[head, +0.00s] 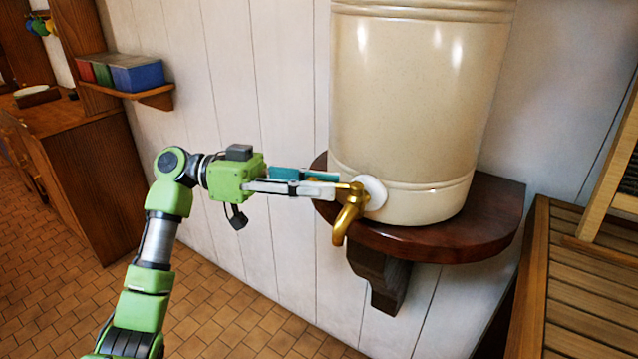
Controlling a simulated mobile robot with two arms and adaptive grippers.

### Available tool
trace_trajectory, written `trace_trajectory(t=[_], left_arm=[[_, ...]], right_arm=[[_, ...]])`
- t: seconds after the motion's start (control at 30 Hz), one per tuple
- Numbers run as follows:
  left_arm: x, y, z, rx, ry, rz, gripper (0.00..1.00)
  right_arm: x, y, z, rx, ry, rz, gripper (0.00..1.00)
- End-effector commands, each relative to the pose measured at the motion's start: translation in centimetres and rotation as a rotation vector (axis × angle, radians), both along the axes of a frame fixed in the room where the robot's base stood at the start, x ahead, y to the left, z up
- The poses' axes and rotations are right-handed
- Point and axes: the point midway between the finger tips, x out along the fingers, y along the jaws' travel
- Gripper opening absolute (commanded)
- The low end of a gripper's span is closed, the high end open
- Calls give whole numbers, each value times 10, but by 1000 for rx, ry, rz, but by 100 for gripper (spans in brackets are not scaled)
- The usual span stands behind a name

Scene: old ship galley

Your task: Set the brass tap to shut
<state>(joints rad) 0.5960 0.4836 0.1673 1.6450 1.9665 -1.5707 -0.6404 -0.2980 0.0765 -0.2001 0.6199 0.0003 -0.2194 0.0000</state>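The brass tap (347,217) sticks out from a white round collar low on the front left of a large cream urn (415,110). Its spout points down, and a short brass handle on top points left toward my gripper. My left gripper (338,186) reaches in from the left with its fingertips at the handle. One teal finger pad shows behind the pale near finger. The near finger hides whether the handle is between them and whether they press on it. My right gripper is not in view.
The urn stands on a dark rounded wall shelf (490,215) with a bracket below. A slatted wooden top (590,290) is at the right. A small shelf with coloured boxes (137,75) is at the upper left. The tiled floor below is clear.

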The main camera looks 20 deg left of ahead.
Motion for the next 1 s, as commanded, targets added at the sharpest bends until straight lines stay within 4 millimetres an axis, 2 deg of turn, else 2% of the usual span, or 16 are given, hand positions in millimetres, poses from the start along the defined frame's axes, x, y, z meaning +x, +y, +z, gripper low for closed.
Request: trace_trajectory(t=[0.17, 0.4, 0.6, 0.77, 1.0], left_arm=[[-2, 18, 0, 2, 2, 5, 25], [-9, 69, 0, 1, 3, 6, 25], [-15, 103, 0, -1, 1, 2, 25], [-17, 116, 0, -1, 0, 2, 25], [-18, 119, 0, 0, -1, 1, 25]], right_arm=[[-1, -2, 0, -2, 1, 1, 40], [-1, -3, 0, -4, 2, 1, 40], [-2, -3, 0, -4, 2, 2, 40], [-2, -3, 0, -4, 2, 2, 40], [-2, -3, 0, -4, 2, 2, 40]])
